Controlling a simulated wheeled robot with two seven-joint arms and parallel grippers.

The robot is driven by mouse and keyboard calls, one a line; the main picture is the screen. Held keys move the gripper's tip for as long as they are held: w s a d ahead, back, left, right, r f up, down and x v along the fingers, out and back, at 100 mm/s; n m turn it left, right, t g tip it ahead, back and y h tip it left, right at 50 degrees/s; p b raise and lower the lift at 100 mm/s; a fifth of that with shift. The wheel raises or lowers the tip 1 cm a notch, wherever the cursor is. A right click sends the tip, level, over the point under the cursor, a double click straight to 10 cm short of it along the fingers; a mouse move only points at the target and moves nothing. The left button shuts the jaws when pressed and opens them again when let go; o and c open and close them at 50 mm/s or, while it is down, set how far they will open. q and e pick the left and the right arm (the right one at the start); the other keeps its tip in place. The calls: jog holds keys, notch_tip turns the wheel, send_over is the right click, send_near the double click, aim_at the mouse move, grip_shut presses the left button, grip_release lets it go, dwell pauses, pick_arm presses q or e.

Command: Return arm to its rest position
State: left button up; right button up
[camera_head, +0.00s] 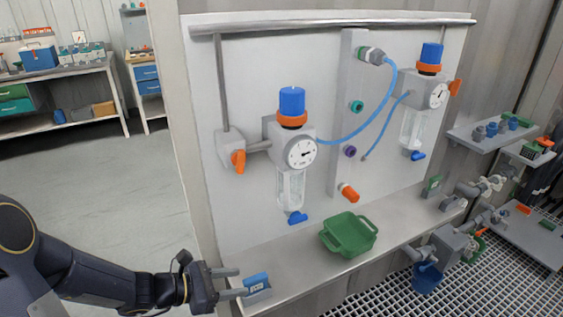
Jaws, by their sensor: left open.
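My left arm (95,278) comes in from the lower left, black with a grey gripper. My left gripper (238,282) is open at the left end of the steel shelf, its two fingers apart and pointing right. A small grey block with a blue top and a label (257,284) sits on the shelf right by the fingertips. I cannot tell if a finger touches it. My right gripper is not in view.
A white panel (250,215) carries two regulator vessels (291,150) (424,100) with gauges and blue hoses (372,130). A green tray (348,234) stands on the shelf (300,258). Pipes and a blue bucket (427,280) are at right. The floor at left is clear.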

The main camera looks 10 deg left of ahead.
pick_arm(q)
jog(key=s+d+r+m+g+y+p, duration=0.1)
jog(key=s+d+r+m+g+p, duration=0.25)
jog(key=s+r+m, duration=0.85)
jog(key=s+a+r+m+t+y+p, duration=0.1)
jog(key=s+a+r+m+y+p, duration=0.2)
jog(key=s+a+m+y, duration=0.3)
jog(key=s+r+m, duration=0.1)
jog(key=m, duration=0.4)
jog(key=shift+a+r+t, duration=0.15)
jog(key=shift+r+t, duration=0.15)
jog(key=shift+t, duration=0.05)
